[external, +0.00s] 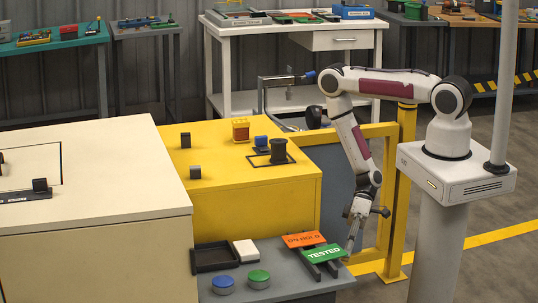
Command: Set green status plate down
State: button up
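The green status plate (323,253), lettered "TESTED", is at the front right of the low grey bench, over a dark rack. I cannot tell whether it rests fully on the rack or is slightly above it. My gripper (350,247) points down at the plate's right end, its fingertips touching or very close to that edge. The fingers are too small to show whether they are closed on the plate. An orange plate (303,239), lettered "ON HOLD", lies just behind the green one.
A blue button (223,284) and a green button (259,279) stand at the bench front. A dark tray (214,257) and a white block (246,252) are behind them. A yellow cabinet (255,205) rises behind. A yellow rail (388,225) stands by my arm.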

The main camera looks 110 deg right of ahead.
jog(key=w+a+r+m+t+y, duration=0.1)
jog(key=a+r+m+t+y, duration=0.15)
jog(key=r, duration=0.25)
jog(key=m+t+y, duration=0.1)
jog(key=t, duration=0.2)
send_near(332, 245)
jog(key=s+d+f, duration=0.1)
jog(key=s+d, duration=0.1)
jog(key=shift+d+r+y, duration=0.2)
jog(key=shift+d+y, duration=0.05)
jog(key=shift+d, duration=0.05)
jog(key=shift+w+a, duration=0.2)
jog(key=shift+w, duration=0.05)
jog(key=shift+x, duration=4.7)
jog(key=shift+a+f, duration=0.1)
grip_shut()
